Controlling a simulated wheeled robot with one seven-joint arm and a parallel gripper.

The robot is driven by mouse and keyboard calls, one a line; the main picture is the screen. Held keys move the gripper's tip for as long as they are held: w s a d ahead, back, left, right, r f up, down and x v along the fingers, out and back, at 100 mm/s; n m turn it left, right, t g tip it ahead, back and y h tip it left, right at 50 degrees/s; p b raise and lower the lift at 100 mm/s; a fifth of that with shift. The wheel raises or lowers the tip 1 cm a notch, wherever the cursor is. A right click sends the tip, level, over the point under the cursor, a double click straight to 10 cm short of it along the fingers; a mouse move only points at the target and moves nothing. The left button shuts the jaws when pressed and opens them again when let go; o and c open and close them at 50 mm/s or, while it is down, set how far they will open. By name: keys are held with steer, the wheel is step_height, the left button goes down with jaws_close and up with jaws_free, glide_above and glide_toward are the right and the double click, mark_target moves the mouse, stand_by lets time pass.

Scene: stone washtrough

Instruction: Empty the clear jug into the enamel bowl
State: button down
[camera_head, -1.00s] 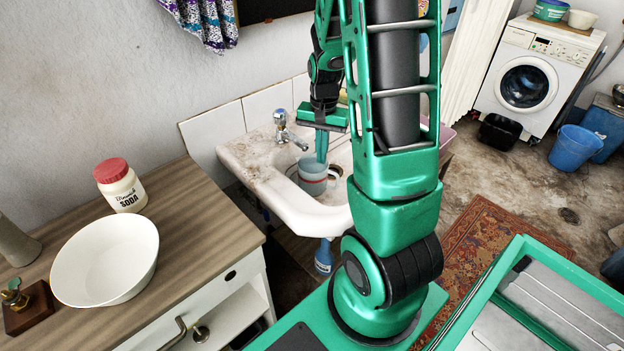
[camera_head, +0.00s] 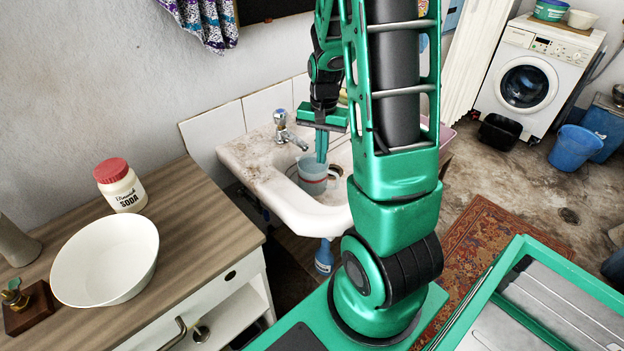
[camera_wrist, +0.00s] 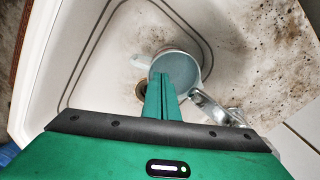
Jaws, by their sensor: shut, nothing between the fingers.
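The clear jug (camera_head: 311,184) stands upright in the stone trough (camera_head: 262,172), below the tap. In the wrist view the jug (camera_wrist: 182,70) shows from above with a bluish liquid in it, and its handle points left. My gripper (camera_head: 321,158) is shut and empty. Its fingers point down at the jug's mouth; in the wrist view the fingertips (camera_wrist: 162,78) overlap the jug's near rim, and I cannot tell whether they touch it. The white enamel bowl (camera_head: 104,262) sits on the wooden counter at the left and looks empty.
A soda jar (camera_head: 120,186) with a red lid stands behind the bowl. A soap dispenser on a wooden block (camera_head: 28,308) is at the counter's left edge. The tap (camera_head: 287,130) rises close behind the jug. The counter's right part (camera_head: 205,225) is clear.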

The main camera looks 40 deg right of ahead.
steer(key=shift+f, duration=0.15)
steer(key=shift+f, duration=2.3)
steer(key=shift+s+d, duration=0.1)
steer(key=shift+s, duration=3.25)
step_height(320, 180, up, 10)
steer(key=shift+w, duration=0.35)
stand_by(0.6)
stand_by(0.4)
